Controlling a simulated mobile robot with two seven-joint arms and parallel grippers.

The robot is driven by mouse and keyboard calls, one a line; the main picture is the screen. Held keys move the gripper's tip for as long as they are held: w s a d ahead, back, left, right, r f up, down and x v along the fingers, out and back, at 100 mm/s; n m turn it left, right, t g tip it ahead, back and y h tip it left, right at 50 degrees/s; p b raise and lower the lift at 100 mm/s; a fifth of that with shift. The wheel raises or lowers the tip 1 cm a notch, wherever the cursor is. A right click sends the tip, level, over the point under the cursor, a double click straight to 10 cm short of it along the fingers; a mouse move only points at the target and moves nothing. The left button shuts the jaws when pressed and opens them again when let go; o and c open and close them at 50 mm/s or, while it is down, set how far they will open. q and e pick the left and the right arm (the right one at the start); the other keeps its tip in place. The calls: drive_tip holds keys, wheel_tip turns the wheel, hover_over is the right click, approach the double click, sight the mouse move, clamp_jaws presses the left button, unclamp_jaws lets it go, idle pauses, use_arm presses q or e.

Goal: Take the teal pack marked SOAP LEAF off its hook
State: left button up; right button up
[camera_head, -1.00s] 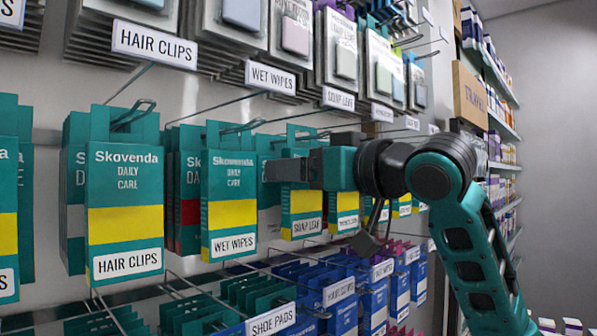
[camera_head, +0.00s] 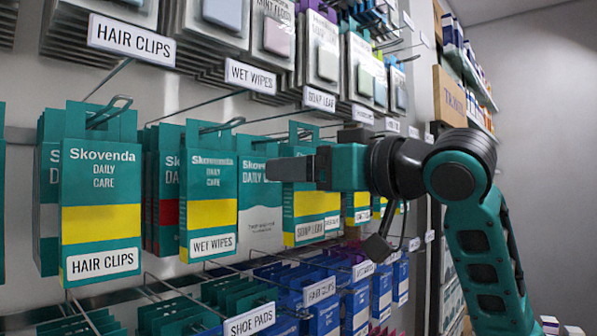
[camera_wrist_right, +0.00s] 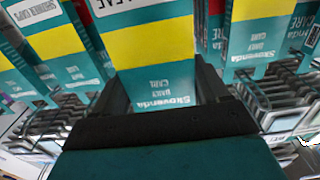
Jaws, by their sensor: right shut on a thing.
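The teal pack marked SOAP LEAF (camera_head: 309,205), with a yellow band and a white label, is in the middle of the head view. It hangs upright, turned slightly so that its side shows. My right gripper (camera_head: 292,168) is shut on its upper part, coming from the right. In the right wrist view the pack (camera_wrist_right: 150,48) appears upside down between the two dark fingers (camera_wrist_right: 163,88); only the end of its label shows. The gripper hides part of its face. I cannot tell whether its top is still around the hook. My left gripper is not in view.
The WET WIPES pack (camera_head: 208,190) and the HAIR CLIPS pack (camera_head: 102,195) hang to the left. A teal and white pack (camera_head: 261,210) hangs close beside the held one. Blue packs (camera_head: 355,300) hang below, and grey carded packs (camera_head: 325,50) above. Free room lies toward the right.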

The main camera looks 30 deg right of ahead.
drive_tip(key=v, duration=0.3)
drive_tip(key=shift+s, duration=0.1)
idle(0.5)
drive_tip(key=b+v, duration=0.1)
drive_tip(key=v, duration=0.6)
drive_tip(key=shift+b, duration=0.4)
idle(0.4)
